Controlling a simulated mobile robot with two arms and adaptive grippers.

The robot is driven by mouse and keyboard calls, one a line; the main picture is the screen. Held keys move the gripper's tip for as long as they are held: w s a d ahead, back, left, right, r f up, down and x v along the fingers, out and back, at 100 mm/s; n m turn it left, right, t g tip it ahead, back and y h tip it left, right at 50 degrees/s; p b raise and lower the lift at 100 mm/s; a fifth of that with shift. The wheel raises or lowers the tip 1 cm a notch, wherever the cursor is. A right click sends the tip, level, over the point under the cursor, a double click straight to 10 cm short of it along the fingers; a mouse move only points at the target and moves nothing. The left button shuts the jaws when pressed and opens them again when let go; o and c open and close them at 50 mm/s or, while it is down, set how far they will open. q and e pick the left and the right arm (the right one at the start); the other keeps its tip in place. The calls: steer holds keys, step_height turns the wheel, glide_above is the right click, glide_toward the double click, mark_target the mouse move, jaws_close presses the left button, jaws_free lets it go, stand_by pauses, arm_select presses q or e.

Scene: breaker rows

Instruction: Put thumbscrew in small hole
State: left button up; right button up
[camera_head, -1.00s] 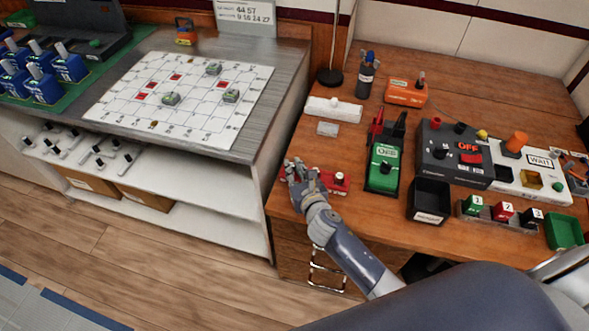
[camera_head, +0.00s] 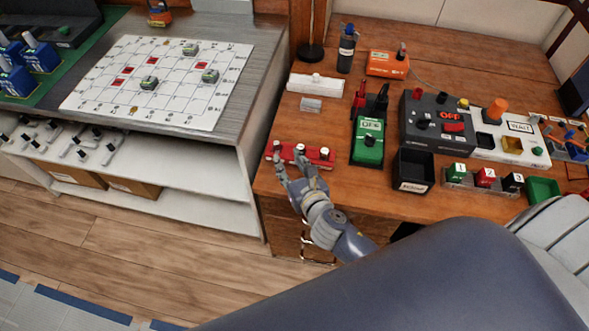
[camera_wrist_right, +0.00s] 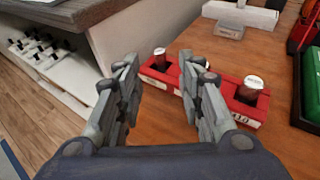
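A red block (camera_head: 311,156) lies near the front left edge of the wooden desk, with upright dark thumbscrew-like pieces with pale tops. In the right wrist view the block (camera_wrist_right: 232,106) shows one such piece (camera_wrist_right: 160,57) at its left end and another (camera_wrist_right: 250,87) near its right end. A third top lies between them, partly behind a finger. I cannot tell which hole is the small one. My right gripper (camera_head: 290,168) is open and empty at the block's near side; its spread fingers (camera_wrist_right: 159,66) also show in the right wrist view. My left gripper is not in view.
A green box (camera_head: 367,141) and a black open bin (camera_head: 414,169) stand right of the block. A white bar (camera_head: 316,84) and a small grey block (camera_head: 311,104) lie behind it. The desk between is clear.

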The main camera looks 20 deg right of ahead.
steer(key=shift+v, duration=1.85)
